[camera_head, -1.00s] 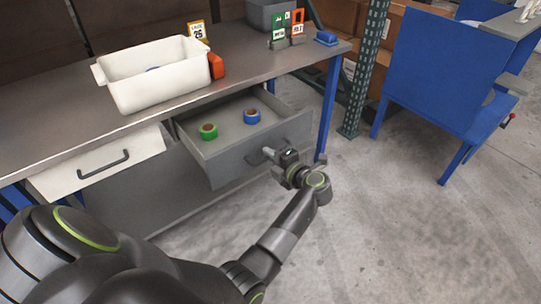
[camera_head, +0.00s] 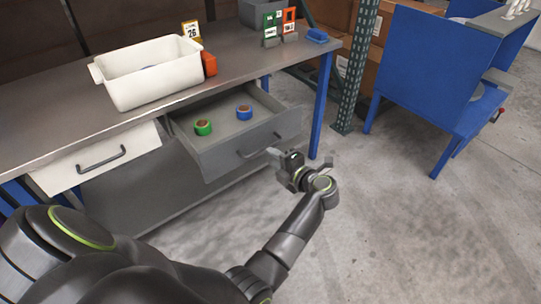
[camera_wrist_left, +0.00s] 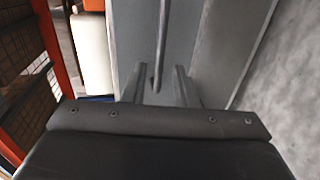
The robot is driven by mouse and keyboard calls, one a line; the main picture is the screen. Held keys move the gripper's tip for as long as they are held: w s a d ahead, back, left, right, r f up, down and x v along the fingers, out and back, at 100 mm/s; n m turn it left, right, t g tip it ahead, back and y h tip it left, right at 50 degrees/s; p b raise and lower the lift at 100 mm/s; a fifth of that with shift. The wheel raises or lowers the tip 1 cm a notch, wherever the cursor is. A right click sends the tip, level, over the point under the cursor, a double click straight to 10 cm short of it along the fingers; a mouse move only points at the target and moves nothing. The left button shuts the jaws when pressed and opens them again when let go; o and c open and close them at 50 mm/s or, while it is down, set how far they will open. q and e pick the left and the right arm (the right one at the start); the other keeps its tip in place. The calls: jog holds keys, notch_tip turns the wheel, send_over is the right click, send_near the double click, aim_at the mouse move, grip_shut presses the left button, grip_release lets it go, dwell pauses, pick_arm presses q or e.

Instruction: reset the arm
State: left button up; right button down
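My left gripper (camera_head: 276,158) is in front of the open grey drawer (camera_head: 222,160), just off the right part of its front. In the left wrist view its two fingers (camera_wrist_left: 158,88) stand apart with nothing held between them. The drawer's bar handle (camera_head: 258,147) is free of the fingers; it also shows in the left wrist view (camera_wrist_left: 161,45), just beyond them. My right gripper is not in view.
The drawer holds a green tape roll (camera_head: 203,128) and a blue tape roll (camera_head: 244,113). A white bin (camera_head: 150,88) stands on the workbench (camera_head: 60,115). A closed white drawer (camera_head: 85,175) is at left. A green post (camera_head: 352,80) and blue booth (camera_head: 425,70) stand right; the floor (camera_head: 400,240) is clear.

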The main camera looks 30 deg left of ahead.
pick_arm(q)
jog(key=shift+s+d+r, duration=0.1)
jog(key=shift+s+d, duration=0.1)
jog(key=shift+d, duration=0.3)
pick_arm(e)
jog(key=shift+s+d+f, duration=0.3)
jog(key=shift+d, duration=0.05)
pick_arm(q)
jog(key=shift+a, duration=0.1)
